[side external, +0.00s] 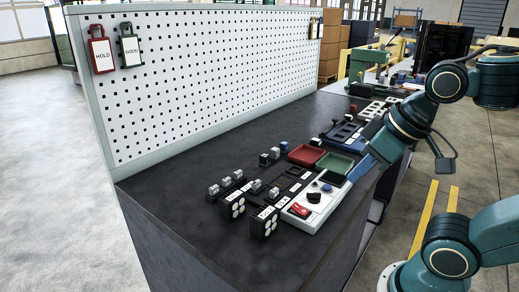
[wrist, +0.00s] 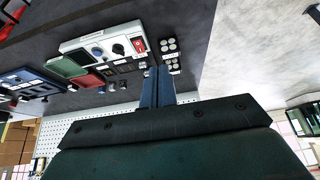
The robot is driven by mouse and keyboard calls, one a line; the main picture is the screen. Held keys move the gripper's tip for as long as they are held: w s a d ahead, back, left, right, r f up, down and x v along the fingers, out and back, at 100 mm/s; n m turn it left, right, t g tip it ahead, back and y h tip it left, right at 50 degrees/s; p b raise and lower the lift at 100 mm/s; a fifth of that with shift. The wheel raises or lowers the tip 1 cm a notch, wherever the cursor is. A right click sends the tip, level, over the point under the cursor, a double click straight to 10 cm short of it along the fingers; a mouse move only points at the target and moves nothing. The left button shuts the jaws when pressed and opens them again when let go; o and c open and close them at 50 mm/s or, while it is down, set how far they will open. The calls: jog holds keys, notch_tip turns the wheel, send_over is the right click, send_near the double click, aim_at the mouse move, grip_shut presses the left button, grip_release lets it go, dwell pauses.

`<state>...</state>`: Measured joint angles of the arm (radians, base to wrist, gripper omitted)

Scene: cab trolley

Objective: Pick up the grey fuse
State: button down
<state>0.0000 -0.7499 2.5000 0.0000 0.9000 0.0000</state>
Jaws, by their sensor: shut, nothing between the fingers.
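Several small grey-and-white pieces (side external: 225,183) sit on the black holders at the near-left of the bench. Small dark and pale pieces (side external: 264,159) stand behind them, with a blue-topped one (side external: 284,146) beside the red tray. I cannot tell which of these is the grey fuse. My gripper (side external: 360,170) is at the right edge of the bench, beside the control box and apart from the small pieces. In the wrist view its blue fingers (wrist: 157,86) are together with nothing between them, and they hide part of the bench behind.
A white control box (side external: 315,203) with a red switch and black knob stands at the front edge. A red tray (side external: 306,155) and green tray (side external: 335,164) lie behind it. A white pegboard (side external: 200,80) closes the back. The bench's left part (side external: 165,190) is clear.

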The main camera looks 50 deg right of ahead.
dwell(0.4)
jog(key=c, duration=1.3)
grip_release()
